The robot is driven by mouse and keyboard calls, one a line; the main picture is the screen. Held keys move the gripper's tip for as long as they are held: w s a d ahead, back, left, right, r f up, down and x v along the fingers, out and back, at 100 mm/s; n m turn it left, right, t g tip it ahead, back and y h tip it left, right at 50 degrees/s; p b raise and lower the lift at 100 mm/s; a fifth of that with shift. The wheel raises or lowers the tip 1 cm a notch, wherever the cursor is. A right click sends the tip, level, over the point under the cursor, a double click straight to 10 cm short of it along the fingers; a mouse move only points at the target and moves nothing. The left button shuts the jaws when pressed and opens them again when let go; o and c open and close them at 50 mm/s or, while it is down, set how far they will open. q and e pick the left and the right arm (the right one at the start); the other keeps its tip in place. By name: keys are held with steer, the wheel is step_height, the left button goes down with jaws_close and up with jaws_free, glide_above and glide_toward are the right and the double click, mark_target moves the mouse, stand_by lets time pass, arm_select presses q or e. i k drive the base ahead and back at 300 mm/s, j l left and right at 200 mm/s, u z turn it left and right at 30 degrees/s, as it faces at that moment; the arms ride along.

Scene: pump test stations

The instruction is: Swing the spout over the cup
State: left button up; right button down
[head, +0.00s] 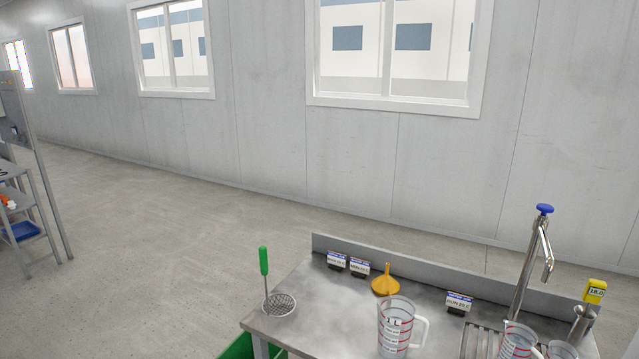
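The metal tap with a blue knob (544,209) stands at the right of the steel table. Its short spout (547,258) hangs down from the top, just right of the upright pipe (523,275). A clear measuring cup with red marks (516,343) stands on the slatted drain below and left of the spout, cut off by the bottom edge. Another clear vessel (562,351) shows beside it, mostly cut off. A larger clear measuring jug with a handle (395,328) stands left of the drain. I cannot tell which vessel is under the spout. Neither of my grippers is in view.
The steel table (325,295) has a low back edge. A green bin (240,346) is below. The floor at left is open.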

mark_target(539, 226)
steer(key=z, duration=1.25)
